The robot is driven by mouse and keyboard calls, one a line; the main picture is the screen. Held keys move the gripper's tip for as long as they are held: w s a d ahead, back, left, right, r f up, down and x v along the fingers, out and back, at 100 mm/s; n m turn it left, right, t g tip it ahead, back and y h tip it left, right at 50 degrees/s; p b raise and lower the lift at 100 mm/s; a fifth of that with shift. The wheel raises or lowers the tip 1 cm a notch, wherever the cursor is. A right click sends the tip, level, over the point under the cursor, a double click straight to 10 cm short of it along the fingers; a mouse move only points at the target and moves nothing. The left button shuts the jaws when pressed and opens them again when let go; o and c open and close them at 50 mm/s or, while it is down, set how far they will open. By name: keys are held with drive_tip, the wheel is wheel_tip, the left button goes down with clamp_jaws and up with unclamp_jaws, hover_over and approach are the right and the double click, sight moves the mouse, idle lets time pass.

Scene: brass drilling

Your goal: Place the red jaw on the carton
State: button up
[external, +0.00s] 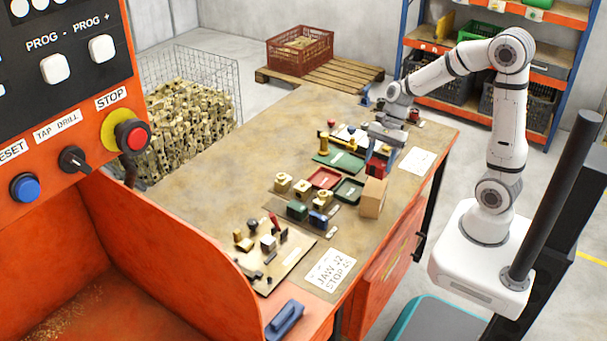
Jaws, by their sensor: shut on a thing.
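The red jaw (377,168) is a small red block just behind and above the carton in the external view. My gripper (381,147) points down from the back right of the bench and is shut on the red jaw; the fingertips are small and partly hidden. The carton (371,199) is a plain brown box standing upright near the bench's right edge. Its top looks clear. I cannot tell the exact gap between the jaw and the carton.
A red tray (323,179) and a dark green tray (348,191) lie left of the carton. A green jaw (297,210), a blue jaw (318,220) and several brass parts (283,183) stand nearby. A paper sheet (416,161) lies right. The bench's left side is free.

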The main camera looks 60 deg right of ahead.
sight(378, 172)
drive_tip(key=shift+f, duration=2.3)
drive_tip(key=shift+f, duration=0.15)
drive_tip(key=o, duration=1.2)
